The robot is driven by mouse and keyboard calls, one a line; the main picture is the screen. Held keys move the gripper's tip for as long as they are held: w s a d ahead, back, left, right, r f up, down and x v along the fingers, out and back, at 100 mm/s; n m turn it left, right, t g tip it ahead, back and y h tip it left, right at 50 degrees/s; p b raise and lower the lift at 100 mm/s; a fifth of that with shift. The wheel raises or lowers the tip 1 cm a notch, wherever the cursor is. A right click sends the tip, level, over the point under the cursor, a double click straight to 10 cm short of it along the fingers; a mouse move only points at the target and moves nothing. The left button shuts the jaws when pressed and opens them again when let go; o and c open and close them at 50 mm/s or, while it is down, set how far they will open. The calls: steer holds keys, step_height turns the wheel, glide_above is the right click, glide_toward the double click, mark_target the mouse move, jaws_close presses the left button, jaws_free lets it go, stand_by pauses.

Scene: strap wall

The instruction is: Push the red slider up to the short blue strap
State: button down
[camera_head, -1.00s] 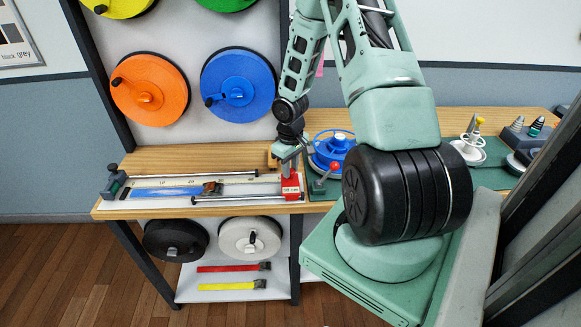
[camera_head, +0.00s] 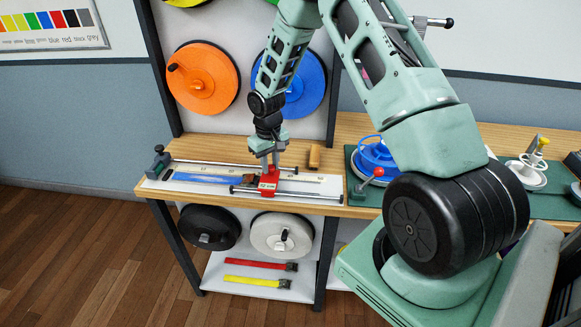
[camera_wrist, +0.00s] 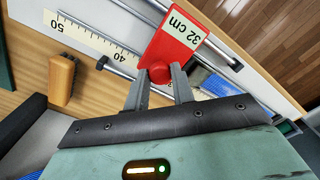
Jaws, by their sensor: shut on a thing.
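The red slider (camera_head: 268,186) sits on two metal rails over the measuring board on the bench. The short blue strap (camera_head: 207,178) lies flat on the board left of the slider. The strap's dark buckle end is close beside the slider; I cannot tell whether they touch. My fingers partly hide that area in the wrist view.
A dark clamp (camera_head: 158,163) stands at the board's left end. The scale right of the slider is clear. A blue reel (camera_head: 374,152) and a red-knobbed lever (camera_head: 376,172) are further right.

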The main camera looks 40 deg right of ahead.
steer(key=shift+w+a+r, duration=0.1)
steer(key=shift+w+a, duration=0.5)
steer(key=shift+w, duration=0.1)
steer(key=c, duration=1.2)
jaws_free()
steer(key=shift+w+a, duration=0.1)
steer(key=shift+o, duration=0.2)
steer(key=shift+r, duration=0.5)
step_height(320, 180, up, 16)
steer(key=b, duration=0.3)
steer(key=shift+r, duration=0.15)
